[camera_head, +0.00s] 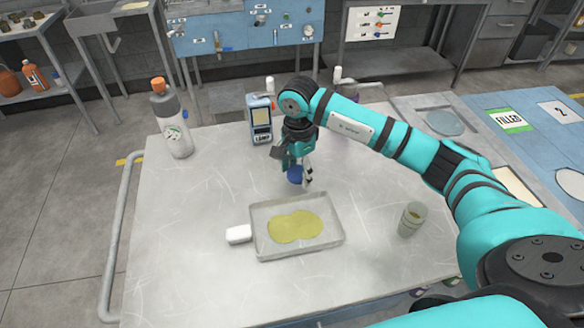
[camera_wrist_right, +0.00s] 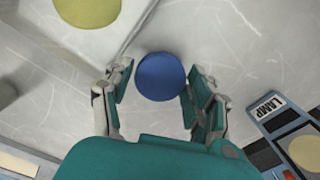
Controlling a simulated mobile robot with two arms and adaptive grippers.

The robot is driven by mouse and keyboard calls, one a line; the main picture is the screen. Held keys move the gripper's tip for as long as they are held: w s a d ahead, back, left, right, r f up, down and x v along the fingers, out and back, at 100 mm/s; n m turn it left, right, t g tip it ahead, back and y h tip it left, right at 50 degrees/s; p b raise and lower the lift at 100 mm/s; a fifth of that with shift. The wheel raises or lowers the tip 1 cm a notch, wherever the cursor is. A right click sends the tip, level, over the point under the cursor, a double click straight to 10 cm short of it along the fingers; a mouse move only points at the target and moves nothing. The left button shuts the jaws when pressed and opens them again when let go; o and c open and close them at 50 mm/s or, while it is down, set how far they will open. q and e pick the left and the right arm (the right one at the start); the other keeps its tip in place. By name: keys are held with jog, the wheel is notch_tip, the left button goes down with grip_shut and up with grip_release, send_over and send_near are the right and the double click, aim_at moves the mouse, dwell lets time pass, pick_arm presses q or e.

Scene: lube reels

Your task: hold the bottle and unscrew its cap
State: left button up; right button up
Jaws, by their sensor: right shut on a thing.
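My right gripper (camera_head: 299,176) is shut on a blue round piece (camera_head: 294,174) above the table, just behind the tray. In the right wrist view the blue piece (camera_wrist_right: 160,76) shows as a disc between the two fingers (camera_wrist_right: 157,90); whether it is a loose cap or the top of something longer is hidden. A grey bottle with an orange cap (camera_head: 158,84) and a pale label stands upright on the table (camera_head: 200,215) at the left; the bottle body (camera_head: 172,125) is apart from my right gripper. My left gripper is out of view.
A shallow tray (camera_head: 262,254) with a yellow-green pool lies at the front middle, a white block (camera_head: 238,234) at its left. A blue-framed device (camera_head: 260,119) stands behind, and a cup (camera_head: 412,219) stands at the right. The table's front left is clear.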

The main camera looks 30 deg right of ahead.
aim_at(292, 172)
jog(key=shift+w, duration=1.25)
jog(key=shift+w+f+p, duration=0.1)
jog(key=shift+f+p, duration=0.3)
jog(key=shift+p, duration=0.1)
notch_tip(292, 172, down, 2)
jog(key=shift+f+p, duration=0.2)
jog(key=shift+p, duration=0.3)
jog(key=shift+f, duration=0.25)
jog(key=shift+f, duration=0.2)
jog(key=o, duration=1.3)
